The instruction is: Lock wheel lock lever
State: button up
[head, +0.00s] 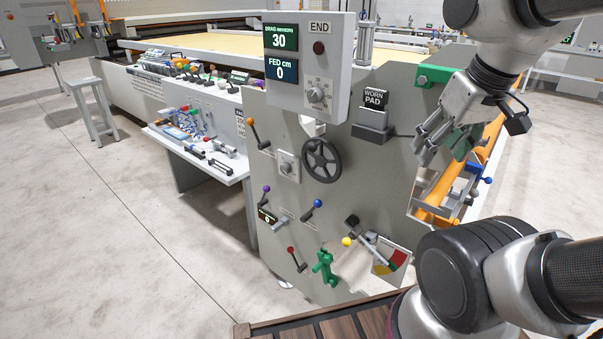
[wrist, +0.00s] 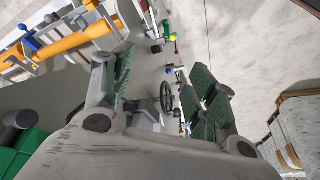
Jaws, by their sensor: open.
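A dark handwheel (head: 321,160) is on the grey end panel (head: 390,205); it also shows in the wrist view (wrist: 166,97). Levers around it have an orange knob (head: 252,122) at upper left, a blue knob (head: 317,203) below, a purple knob (head: 266,189) at lower left and a red knob (head: 290,250) lower down. I cannot read which one is the wheel lock lever. My gripper (head: 442,148) is open and empty, up and right of the wheel and apart from all the levers. Its green-padded fingers show in the wrist view (wrist: 160,82).
A display box (head: 308,62) juts out above the wheel. A "WORN PAD" holder (head: 374,128) sits between wheel and gripper. A yellow-knobbed lever (head: 347,241) and green clamp (head: 324,267) are low on the panel. An orange roller (head: 436,209) is at right.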

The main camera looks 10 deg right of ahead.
aim_at(250, 122)
jog(key=i+j, duration=0.7)
jog(key=j, duration=0.25)
